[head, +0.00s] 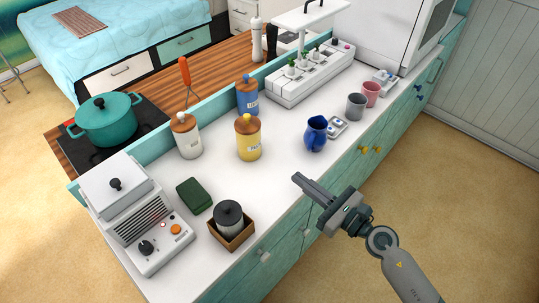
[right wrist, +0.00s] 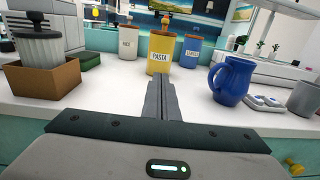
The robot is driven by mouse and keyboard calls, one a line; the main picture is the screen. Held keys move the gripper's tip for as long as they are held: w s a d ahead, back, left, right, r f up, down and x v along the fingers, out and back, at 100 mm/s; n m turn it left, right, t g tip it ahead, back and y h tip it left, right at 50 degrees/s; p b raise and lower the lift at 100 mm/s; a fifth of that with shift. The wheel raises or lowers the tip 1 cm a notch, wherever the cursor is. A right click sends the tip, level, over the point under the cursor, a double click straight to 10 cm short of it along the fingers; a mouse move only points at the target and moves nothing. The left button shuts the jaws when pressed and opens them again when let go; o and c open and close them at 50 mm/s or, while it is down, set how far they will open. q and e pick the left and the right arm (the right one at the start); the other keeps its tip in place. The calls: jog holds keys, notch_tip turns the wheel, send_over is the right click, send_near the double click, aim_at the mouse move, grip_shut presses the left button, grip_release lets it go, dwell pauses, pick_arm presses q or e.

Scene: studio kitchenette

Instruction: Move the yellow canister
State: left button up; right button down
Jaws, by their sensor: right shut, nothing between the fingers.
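The yellow canister (head: 249,141) has a wooden lid and stands upright on the white counter. In the right wrist view the yellow canister (right wrist: 161,54) is straight ahead, labelled PASTA. My right gripper (head: 298,179) is shut and empty at the counter's front edge, apart from the canister and in front of it. In the right wrist view its fingers (right wrist: 161,88) lie together and point toward the canister, covering a little of its lower part. My left gripper is not in view.
A white canister (head: 187,137) and a blue canister (head: 247,98) stand near the yellow one. A blue jug (head: 316,134) is to its right. Counter between gripper and canister is clear.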

aim_at(257, 147)
jog(key=shift+w+a, duration=0.35)
jog(key=shift+w, duration=0.1)
jog(key=p+x, duration=0.1)
jog(key=x, duration=0.2)
jog(key=shift+w+a+r, duration=0.15)
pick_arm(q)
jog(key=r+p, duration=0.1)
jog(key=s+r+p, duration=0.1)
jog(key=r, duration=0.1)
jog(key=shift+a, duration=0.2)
pick_arm(e)
jog(key=x, duration=0.9)
jog(key=shift+w+a, duration=0.15)
jog(key=b+x, duration=0.1)
jog(key=x, duration=0.6)
jog(key=b+x, duration=0.2)
jog(key=x, duration=0.5)
jog(key=shift+f, duration=0.2)
jog(key=shift+w+a, duration=0.15)
jog(key=shift+w, duration=0.05)
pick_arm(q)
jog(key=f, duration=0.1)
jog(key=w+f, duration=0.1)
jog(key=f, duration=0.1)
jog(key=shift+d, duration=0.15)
